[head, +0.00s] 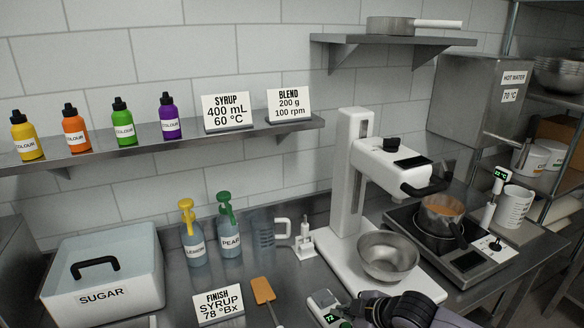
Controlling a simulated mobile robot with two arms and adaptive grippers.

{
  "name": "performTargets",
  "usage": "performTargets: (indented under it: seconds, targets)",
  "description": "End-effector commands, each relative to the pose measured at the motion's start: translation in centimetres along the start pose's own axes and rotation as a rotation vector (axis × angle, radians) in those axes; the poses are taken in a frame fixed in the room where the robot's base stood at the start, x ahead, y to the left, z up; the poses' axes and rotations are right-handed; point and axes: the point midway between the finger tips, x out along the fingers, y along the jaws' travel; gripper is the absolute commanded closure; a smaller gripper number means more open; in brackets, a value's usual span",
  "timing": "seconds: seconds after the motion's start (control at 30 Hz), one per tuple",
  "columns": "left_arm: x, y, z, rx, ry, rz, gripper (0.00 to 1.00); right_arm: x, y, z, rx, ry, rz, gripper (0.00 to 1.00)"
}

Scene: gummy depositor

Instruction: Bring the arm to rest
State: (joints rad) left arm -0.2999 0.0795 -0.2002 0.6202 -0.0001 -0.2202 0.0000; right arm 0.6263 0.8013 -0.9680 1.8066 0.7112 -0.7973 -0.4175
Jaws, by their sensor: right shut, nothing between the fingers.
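My right gripper (374,307) shows at the bottom edge, right of centre, as dark parts partly cut off by the frame. It is shut with nothing in it. It is in front of the white stand mixer (350,240) and its steel bowl (388,256), close to a small white device with a green display (326,306). I cannot tell whether it touches the device. My left gripper is not in view.
A pot (441,214) with orange contents sits on the hotplate (478,262) at right. The sugar bin (108,275), a spatula (262,291), two pump bottles (228,238) and a sign (219,306) occupy the counter. Colour bottles line the shelf (100,150).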

Motion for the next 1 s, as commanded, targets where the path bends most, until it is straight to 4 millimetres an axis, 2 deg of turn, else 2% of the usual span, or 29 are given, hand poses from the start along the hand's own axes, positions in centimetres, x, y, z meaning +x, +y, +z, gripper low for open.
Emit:
performTargets:
  seconds: [0.03, 0.2, 0.37, 0.47, 0.6, 1.0]
  targets:
    - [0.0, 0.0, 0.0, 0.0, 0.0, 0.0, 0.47, 0.3, -2.2, -0.9, 0.02, 0.013, -0.025, 1.0]
    - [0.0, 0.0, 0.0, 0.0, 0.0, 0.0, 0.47, -0.3, -9.2, -3.7, 0.142, 0.021, -0.082, 1.0]
    - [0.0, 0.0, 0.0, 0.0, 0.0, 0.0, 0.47, -2.5, -13.8, -4.0, 0.326, -0.021, -0.092, 1.0]
    - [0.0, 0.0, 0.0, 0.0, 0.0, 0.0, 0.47, -4.3, -16.1, -2.9, 0.465, -0.078, -0.081, 1.0]
    - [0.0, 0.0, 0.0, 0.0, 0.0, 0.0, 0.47, -7.2, -18.8, 0.1, 0.659, -0.192, -0.053, 1.0]
    - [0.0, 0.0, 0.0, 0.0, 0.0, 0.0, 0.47, -14.9, -24.5, 8.1, 1.017, -0.502, 0.032, 1.0]
